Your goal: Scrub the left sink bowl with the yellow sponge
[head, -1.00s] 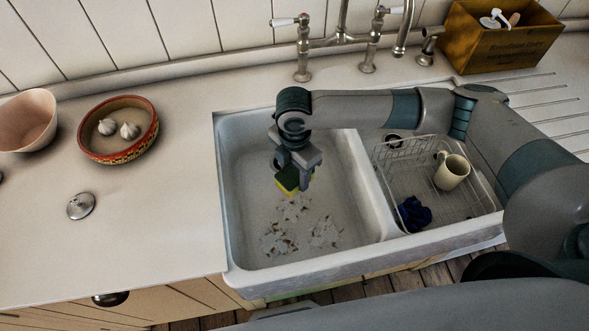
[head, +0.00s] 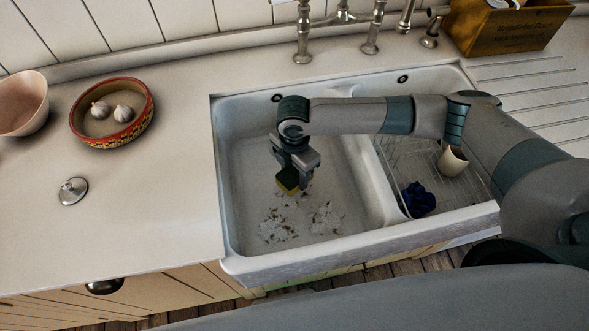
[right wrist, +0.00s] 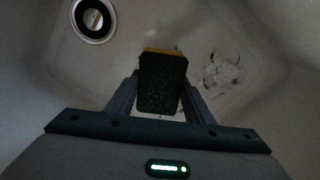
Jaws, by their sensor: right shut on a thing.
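The left sink bowl (head: 246,190) is white, with flaky pale brown and whitish residue (head: 300,222) on its floor toward the front. My right gripper (head: 291,180) reaches into this bowl and is shut on the yellow sponge (head: 287,185), which has a dark scouring side. In the right wrist view the sponge (right wrist: 162,84) sits between the fingers, dark face toward the camera with a yellow edge at the top. Residue (right wrist: 222,72) shows to its right and the drain (right wrist: 92,18) at the upper left. I cannot tell whether the sponge touches the floor. My left gripper is not in view.
The right bowl holds a wire rack (head: 402,160), a cream mug (head: 452,161) and a dark blue cloth (head: 418,199). A divider (head: 368,180) separates the bowls. Left on the counter are a garlic bowl (head: 142,122), a pink bowl (head: 22,105) and a metal stopper (head: 72,190). Taps (head: 338,20) stand behind.

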